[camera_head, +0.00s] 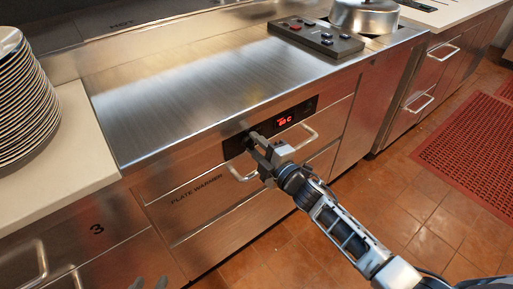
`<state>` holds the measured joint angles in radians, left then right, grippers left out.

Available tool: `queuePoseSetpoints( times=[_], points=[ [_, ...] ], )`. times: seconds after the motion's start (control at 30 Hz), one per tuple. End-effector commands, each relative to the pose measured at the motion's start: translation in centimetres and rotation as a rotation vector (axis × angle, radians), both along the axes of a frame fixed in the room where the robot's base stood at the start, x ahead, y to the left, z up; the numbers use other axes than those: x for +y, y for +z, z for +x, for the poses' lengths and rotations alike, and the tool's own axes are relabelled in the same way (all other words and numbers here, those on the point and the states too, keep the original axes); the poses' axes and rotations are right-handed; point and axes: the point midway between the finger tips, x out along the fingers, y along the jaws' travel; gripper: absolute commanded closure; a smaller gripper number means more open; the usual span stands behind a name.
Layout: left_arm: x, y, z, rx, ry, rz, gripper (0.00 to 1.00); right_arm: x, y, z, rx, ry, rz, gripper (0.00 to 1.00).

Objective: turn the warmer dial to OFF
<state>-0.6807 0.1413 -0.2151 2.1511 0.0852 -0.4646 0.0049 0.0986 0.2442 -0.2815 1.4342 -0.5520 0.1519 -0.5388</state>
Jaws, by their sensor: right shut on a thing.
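The plate warmer (196,190) is a steel drawer unit with a dark control panel (300,111) and a lit red display (285,121). The warmer dial (248,143) is on the left part of this panel and is mostly hidden by my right gripper. My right gripper (256,143) reaches in from the lower right and is shut on the dial. The dial's pointer and markings cannot be made out. Only the dark fingertips of my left gripper (149,283) show at the bottom edge, apart, with nothing visible between them.
A steel counter (190,85) lies above, with a dark button box (315,38) and a metal pot (365,15) at the back. A plate stack (25,100) stands at left. Tiled floor is open at right.

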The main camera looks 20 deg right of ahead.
Motion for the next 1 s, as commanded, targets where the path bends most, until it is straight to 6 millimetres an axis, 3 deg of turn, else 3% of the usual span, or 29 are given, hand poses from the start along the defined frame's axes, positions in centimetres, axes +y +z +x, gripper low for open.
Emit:
queuePoseSetpoints(
  times=[0.4, 1.0],
  points=[
    [-0.09, -0.24, -0.16, -0.003, 0.005, -0.013, 0.64, -0.02, -0.02, -0.06, -0.07, 0.001, -0.194, 0.91],
    [-0.1, -0.32, -0.24, 0.0, 0.007, -0.015, 0.64, 0.0, 0.0, -0.06, -0.081, 0.001, -0.227, 0.91]
  ],
)
